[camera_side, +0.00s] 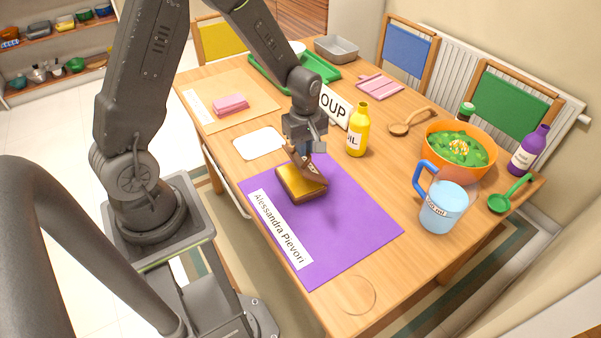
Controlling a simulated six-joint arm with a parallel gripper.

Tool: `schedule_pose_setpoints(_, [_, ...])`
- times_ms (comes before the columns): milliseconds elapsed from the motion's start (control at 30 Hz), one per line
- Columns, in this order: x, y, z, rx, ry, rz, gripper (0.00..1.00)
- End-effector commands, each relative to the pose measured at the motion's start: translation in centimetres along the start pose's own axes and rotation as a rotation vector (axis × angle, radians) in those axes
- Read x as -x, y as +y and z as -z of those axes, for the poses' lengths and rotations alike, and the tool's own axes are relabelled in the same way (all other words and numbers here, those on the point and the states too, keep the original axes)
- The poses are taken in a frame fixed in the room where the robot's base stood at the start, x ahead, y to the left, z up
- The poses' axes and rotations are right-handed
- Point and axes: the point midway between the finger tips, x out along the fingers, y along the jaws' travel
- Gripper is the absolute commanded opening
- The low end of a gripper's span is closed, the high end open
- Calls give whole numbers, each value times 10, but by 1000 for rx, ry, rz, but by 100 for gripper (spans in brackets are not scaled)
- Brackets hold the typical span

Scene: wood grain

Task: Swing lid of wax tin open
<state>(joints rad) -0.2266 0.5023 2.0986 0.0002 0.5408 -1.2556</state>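The wax tin (299,186) is a small brown box with a golden face, lying on the purple mat (345,235) near its far left part. A brown piece rises at a tilt along the tin's far side, up to my gripper; it looks like the lid partly raised, but it is too small to be sure. My gripper (306,152) is directly above the tin's far edge, pointing down, at or touching this brown piece. The fingertips are partly hidden, so I cannot tell whether they are closed on it.
A yellow bottle (358,130) and a white sign (334,107) stand close to the right of my gripper. A blue jug (440,210) and an orange bowl (459,150) are farther right. The near part of the purple mat is clear.

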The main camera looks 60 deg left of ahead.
Motion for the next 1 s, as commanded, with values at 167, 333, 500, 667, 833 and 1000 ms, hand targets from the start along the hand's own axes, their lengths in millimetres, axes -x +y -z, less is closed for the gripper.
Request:
schedule_pose_setpoints(167, [0, 1, 0, 0, 0, 0, 8])
schedule_pose_setpoints(333, [2, 8, 0, 0, 0, -2, 8])
schedule_pose_setpoints(500, [5, 17, 0, 0, 0, -1, 8])
schedule_pose_setpoints(667, [7, 22, 0, 0, 0, -1, 8])
schedule_pose_setpoints(833, [7, 23, 0, 0, 0, 0, 8])
schedule_pose_setpoints(1000, [7, 24, 0, 0, 0, 0, 8])
